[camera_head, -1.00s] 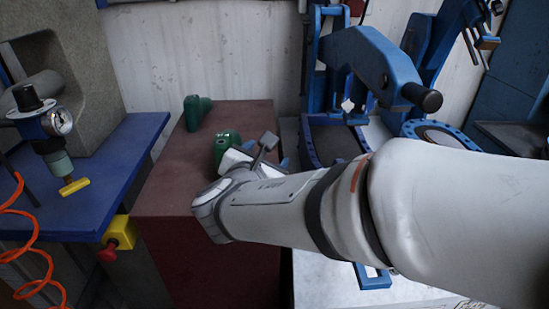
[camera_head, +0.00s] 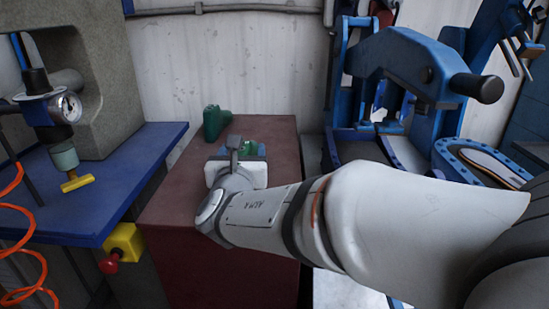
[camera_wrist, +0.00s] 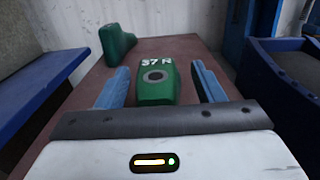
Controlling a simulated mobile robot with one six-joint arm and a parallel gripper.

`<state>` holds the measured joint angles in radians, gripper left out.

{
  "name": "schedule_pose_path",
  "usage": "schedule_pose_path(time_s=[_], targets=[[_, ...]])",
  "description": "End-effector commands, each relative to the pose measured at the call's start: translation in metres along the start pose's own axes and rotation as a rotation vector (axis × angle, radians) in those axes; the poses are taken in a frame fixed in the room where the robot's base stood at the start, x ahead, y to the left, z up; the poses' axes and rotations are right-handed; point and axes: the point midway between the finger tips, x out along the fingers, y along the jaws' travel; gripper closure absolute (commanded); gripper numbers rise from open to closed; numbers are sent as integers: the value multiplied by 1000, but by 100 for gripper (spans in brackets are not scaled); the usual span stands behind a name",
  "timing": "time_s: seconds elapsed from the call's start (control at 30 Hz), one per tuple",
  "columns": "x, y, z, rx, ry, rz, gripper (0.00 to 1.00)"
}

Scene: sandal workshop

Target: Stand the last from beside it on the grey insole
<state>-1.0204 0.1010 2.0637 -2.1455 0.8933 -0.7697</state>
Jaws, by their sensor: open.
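A green last (camera_wrist: 156,83) marked "37 R" stands on the brown-red bench top, with a dark round hole in its upper face. My gripper (camera_wrist: 160,69) is open, with one blue finger on each side of this last and a visible gap on both sides. In the head view the same last (camera_head: 249,147) is mostly hidden behind my gripper (camera_head: 238,152). A second green last (camera_wrist: 117,42) stands farther back to the left; it also shows in the head view (camera_head: 215,122). I cannot make out a grey insole in either current view.
The brown-red bench (camera_head: 180,195) has clear top around the lasts. A blue table (camera_head: 110,175) with a press and gauge stands to the left, a yellow-and-red switch box (camera_head: 122,246) below its edge. Blue machines (camera_head: 410,65) stand to the right, a pale wall behind.

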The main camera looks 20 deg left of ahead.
Motion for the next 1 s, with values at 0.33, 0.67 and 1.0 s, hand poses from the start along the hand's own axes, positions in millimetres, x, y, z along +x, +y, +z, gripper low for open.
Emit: schedule_pose_path(time_s=[0.33,0.67,1.0], targets=[[6,3,1,1,0,6,40],[6,3,0,1,0,7,67],[5,3,0,1,0,7,95]])
